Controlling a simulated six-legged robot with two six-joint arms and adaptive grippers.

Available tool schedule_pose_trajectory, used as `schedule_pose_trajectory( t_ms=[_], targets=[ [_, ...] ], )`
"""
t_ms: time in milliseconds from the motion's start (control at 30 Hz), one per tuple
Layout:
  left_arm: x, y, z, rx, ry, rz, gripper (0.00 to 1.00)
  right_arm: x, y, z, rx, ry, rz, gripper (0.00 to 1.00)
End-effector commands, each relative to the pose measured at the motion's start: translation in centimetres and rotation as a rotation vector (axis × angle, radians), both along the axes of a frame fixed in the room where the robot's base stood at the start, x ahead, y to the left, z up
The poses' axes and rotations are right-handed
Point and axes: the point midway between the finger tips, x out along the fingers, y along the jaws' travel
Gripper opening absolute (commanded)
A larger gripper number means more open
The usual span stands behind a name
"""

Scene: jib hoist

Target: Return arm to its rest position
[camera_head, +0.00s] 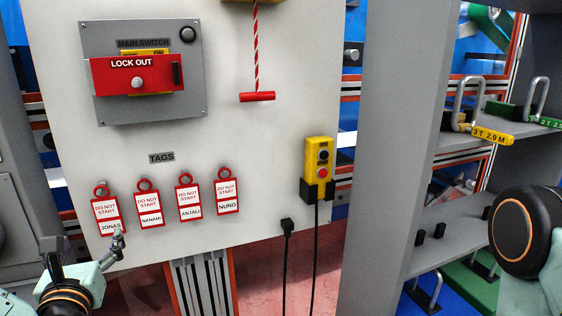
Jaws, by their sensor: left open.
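My left arm comes in at the lower left. Its gripper (114,247) is open in front of the lower part of the white panel (270,190), with a grey finger overlapping the lower edge of the JONAS tag (106,212). I cannot tell whether it touches the tag. Nothing shows held in it. Part of my right arm (525,232) shows at the right edge; its gripper is out of view.
Tags NANAMI (150,208), ANJALI (189,200) and NUNO (227,194) hang alongside. Above are the red lock-out cover (130,75) and a red pull handle (257,97). A yellow pendant (317,160) hangs right. Grey shelves (450,225) hold shackles (467,100).

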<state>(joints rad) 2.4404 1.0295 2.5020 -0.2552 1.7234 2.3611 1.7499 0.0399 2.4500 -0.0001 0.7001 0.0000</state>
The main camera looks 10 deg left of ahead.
Motion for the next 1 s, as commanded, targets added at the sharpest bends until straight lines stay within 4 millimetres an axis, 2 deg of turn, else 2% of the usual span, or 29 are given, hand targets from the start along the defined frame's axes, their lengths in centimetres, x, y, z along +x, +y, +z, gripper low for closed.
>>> schedule_pose_trajectory(
  t_ms=[167,800,1000],
  targets=[
    [1.5,0.8,0.1,0.005,-0.002,0.001,0.78,0.0,0.0,0.0,0.0,0.0,0.0,0.4],
    [10.5,5.7,0.0,0.003,-0.001,0.0,0.78,0.0,0.0,0.0,0.0,0.0,0.0,0.4],
    [10.3,5.5,0.3,0.0,0.0,0.0,0.78,0.0,0.0,1.0,0.0,0.0,0.0,0.4]
  ],
)
